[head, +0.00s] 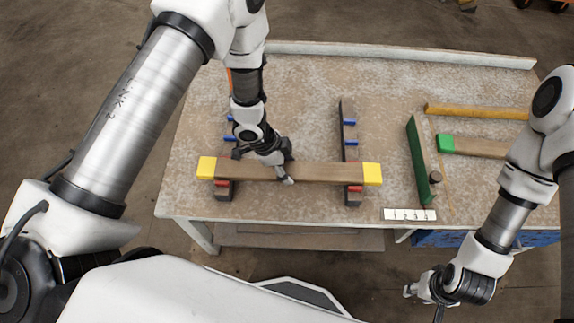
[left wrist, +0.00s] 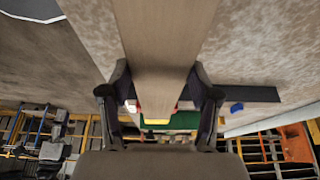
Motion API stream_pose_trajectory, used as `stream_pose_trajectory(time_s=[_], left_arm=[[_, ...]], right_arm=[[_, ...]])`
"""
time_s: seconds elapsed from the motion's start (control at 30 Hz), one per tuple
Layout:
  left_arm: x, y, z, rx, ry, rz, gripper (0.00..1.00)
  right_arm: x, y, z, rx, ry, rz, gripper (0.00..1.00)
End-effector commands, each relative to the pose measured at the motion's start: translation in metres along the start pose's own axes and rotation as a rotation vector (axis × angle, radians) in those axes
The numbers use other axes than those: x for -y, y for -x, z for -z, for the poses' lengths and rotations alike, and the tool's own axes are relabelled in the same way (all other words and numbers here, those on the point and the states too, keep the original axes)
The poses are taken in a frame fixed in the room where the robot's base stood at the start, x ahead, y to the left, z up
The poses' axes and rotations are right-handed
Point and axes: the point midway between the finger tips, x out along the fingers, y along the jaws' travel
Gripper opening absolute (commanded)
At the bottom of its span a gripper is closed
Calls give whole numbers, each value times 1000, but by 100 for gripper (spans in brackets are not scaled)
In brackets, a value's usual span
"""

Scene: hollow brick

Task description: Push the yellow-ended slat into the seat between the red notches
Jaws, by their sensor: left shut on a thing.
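The yellow-ended slat (head: 325,172) is a long brown bar with a yellow block at each end. It lies across two dark rails, the left rail (head: 224,190) and the right rail (head: 349,124), at their near ends by the red notches (head: 355,188). I cannot tell whether it is fully down in the seat. In the left wrist view the slat (left wrist: 165,40) runs between the fingers (left wrist: 161,92). My right gripper (head: 420,291) hangs beyond the table's front edge, its jaws unclear.
Blue notches (head: 350,122) mark the rails farther back. On the right of the table (head: 385,85) lie a green slat (head: 417,150), a green-ended slat (head: 480,146), a yellowish bar (head: 475,111) and a white marked strip (head: 409,214). A raised ledge (head: 400,53) runs along the back.

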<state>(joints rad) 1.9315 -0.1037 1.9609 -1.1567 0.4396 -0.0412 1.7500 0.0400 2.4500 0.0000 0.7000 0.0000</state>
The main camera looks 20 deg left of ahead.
Motion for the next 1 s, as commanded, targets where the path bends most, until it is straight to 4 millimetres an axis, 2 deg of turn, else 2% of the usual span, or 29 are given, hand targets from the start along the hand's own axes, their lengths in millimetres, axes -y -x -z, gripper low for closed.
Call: stream_pose_trajectory(time_s=[0.47,0.5,0.57,0.87,1.0], left_arm=[[0,-8,-3,-1,1,1,11],[0,-8,-3,-1,1,1,69],[0,-8,-3,-1,1,1,90],[0,-8,-4,0,1,0,91],[0,1,-4,0,1,0,91]], right_arm=[[0,-6,0,0,0,0,40],[0,-6,0,0,0,0,40],[0,-6,0,0,0,0,40],[0,-6,0,0,0,0,40],[0,-6,0,0,0,0,40]])
